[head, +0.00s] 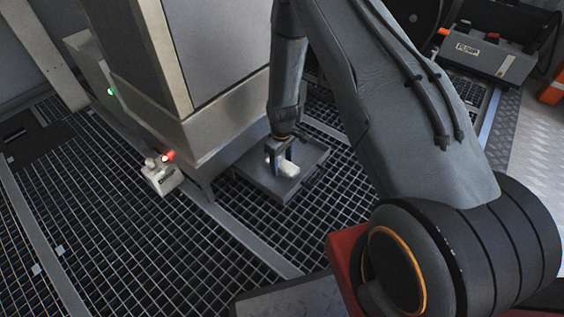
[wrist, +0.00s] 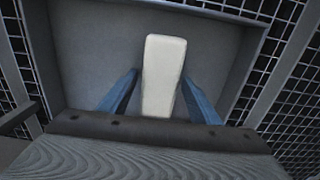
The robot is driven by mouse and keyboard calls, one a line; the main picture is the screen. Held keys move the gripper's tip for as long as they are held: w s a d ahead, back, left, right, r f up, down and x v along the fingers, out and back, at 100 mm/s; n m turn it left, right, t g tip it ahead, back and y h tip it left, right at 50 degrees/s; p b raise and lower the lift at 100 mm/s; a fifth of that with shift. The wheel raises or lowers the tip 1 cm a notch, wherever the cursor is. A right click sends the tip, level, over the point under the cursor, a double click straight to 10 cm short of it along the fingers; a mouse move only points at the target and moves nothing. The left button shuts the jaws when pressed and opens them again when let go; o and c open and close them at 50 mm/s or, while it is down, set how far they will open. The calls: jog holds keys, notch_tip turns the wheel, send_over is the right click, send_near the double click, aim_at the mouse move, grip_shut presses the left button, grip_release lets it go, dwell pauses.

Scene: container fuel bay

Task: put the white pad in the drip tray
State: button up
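The white pad (head: 289,170) shows as a small pale block over the grey, shallow drip tray (head: 266,186) beside the base of the tall cabinet. In the wrist view the pad (wrist: 163,70) lies lengthwise against the tray floor (wrist: 100,50), inside the tray's walls. My gripper (head: 280,153) is low over the tray at the pad. The pad's near end is hidden by the gripper body.
The tall cabinet (head: 205,130) stands close behind and left of the tray. A small pale box with a red knob (head: 162,175) sits on the grating to the left. A grey box labelled pump (head: 487,55) is at the back right. Open floor grating (head: 150,255) lies in front.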

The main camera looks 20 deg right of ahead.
aim_at(282, 164)
jog(key=shift+r, duration=0.1)
notch_tip(282, 164, up, 12)
jog(key=p, duration=0.6)
jog(key=s+a+r, duration=0.4)
jog(key=a+r, duration=0.1)
jog(key=r, duration=0.4)
jog(key=s+a+r, duration=0.4)
jog(key=a+r, duration=0.2)
jog(key=r, duration=0.3)
jog(key=s+a+r, duration=0.4)
jog(key=a+r, duration=0.1)
jog(key=r, duration=0.3)
jog(key=s+a+r+y, duration=0.1)
jog(key=s+r, duration=0.5)
jog(key=s, duration=0.5)
jog(key=s+a+r, duration=0.2)
jog(key=s+r, duration=0.4)
jog(key=s, duration=0.6)
jog(key=shift+s+r+m+y, duration=0.3)
jog(key=shift+r+m+y, duration=0.05)
jog(key=shift+m+y, duration=0.05)
